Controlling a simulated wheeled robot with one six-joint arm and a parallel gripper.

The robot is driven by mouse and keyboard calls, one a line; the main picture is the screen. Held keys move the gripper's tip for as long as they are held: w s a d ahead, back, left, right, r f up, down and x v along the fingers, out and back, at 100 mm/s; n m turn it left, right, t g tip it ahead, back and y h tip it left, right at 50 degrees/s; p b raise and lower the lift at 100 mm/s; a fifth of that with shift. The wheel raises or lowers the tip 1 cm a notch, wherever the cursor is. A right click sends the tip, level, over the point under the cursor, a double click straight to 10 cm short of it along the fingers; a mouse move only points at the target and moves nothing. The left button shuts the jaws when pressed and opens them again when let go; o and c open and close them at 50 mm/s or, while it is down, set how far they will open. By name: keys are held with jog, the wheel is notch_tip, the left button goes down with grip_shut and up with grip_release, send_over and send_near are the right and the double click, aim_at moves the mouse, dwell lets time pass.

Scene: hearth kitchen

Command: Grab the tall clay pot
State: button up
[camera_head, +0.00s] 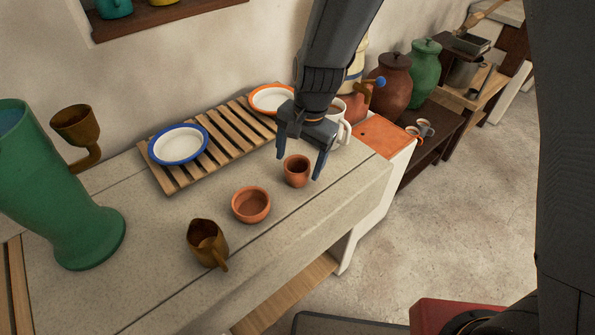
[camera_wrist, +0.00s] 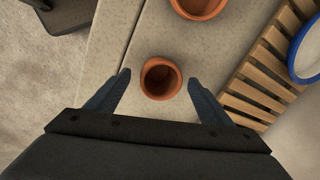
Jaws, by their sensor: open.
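A small clay pot (camera_head: 297,171), taller than it is wide, stands upright on the stone counter. It also shows in the wrist view (camera_wrist: 160,79), seen from above with its dark hollow facing me. My gripper (camera_head: 298,165) is open and points down over this pot. In the wrist view my two fingertips (camera_wrist: 158,78) lie on either side of the pot, with a gap on each side. I cannot tell whether the fingertips are level with its rim. A wider, lower clay bowl (camera_head: 251,205) stands to its left, and shows at the top of the wrist view (camera_wrist: 199,6).
A brown jug (camera_head: 207,243) and a tall green vase (camera_head: 70,200) stand on the left of the counter. A slatted wooden rack (camera_head: 215,141) holds a blue-rimmed plate (camera_head: 179,144) and an orange-rimmed plate (camera_head: 270,98) behind. A white mug (camera_head: 338,118) is close behind my gripper.

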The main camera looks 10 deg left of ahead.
jog(key=shift+w+a+f, duration=0.1)
jog(key=shift+a+f, duration=0.1)
jog(key=shift+f, duration=1)
jog(key=c, duration=1.2)
jog(key=shift+o, duration=0.2)
jog(key=shift+r, duration=0.15)
